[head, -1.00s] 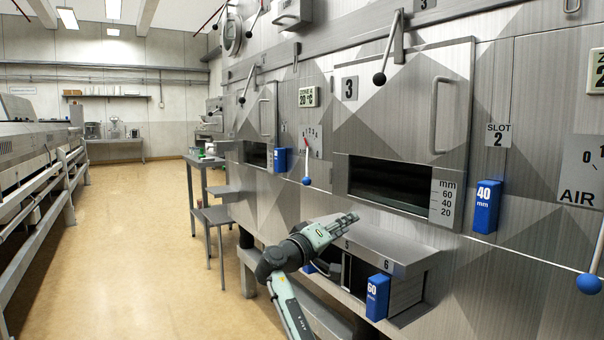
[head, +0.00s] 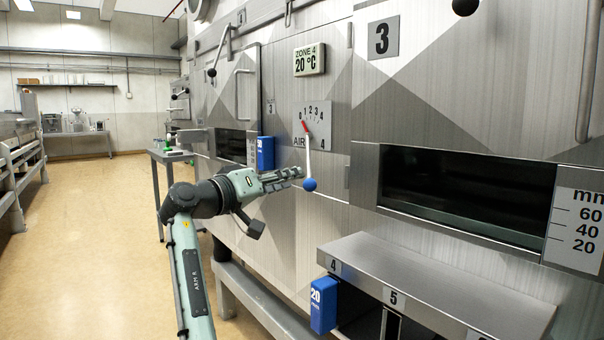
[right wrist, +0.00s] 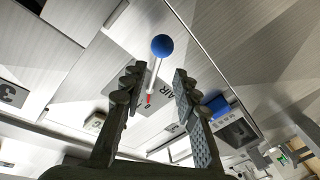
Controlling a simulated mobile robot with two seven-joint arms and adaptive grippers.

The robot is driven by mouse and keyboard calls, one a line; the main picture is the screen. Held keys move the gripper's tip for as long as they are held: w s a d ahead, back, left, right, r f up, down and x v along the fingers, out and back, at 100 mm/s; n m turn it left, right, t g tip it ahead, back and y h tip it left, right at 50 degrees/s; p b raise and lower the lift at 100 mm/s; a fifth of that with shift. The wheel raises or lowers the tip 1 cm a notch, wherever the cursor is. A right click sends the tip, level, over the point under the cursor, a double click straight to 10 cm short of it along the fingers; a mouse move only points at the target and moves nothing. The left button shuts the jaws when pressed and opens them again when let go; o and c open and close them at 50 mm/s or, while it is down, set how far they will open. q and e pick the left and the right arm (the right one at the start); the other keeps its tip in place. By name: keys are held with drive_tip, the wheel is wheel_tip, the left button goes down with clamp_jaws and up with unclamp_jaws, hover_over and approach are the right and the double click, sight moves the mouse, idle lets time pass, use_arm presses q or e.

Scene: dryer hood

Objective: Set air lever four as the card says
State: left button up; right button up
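Air lever four is a white rod with a blue ball knob (head: 310,184), hanging almost straight down from the dial marked AIR 4 (head: 327,118). My right gripper (head: 297,175) is just left of the knob. In the right wrist view the two fingers (right wrist: 155,80) are apart, with the rod seen between them and the knob (right wrist: 162,45) beyond the tips. Nothing is gripped; I cannot tell whether a finger touches the rod. No card is readable. My left gripper is out of view.
A ZONE 4 display (head: 309,60) reads 20 °C. A blue block (head: 265,153) sits on the wall left of the lever. A steel shelf (head: 430,275) with a blue 20 block (head: 323,305) juts out at lower right. The floor (head: 80,230) at left is clear.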

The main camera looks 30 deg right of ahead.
sight(309, 169)
drive_tip(key=x, duration=0.6)
drive_tip(key=shift+d+r+p, duration=0.2)
drive_tip(key=shift+d+p, duration=0.1)
drive_tip(key=shift+p, duration=0.05)
drive_tip(key=shift+w+d, duration=0.15)
drive_tip(key=shift+d, duration=0.35)
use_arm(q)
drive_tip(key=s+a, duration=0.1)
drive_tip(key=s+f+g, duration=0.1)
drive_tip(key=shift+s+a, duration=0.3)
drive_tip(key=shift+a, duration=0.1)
use_arm(e)
drive_tip(key=shift+f, duration=0.1)
clamp_jaws()
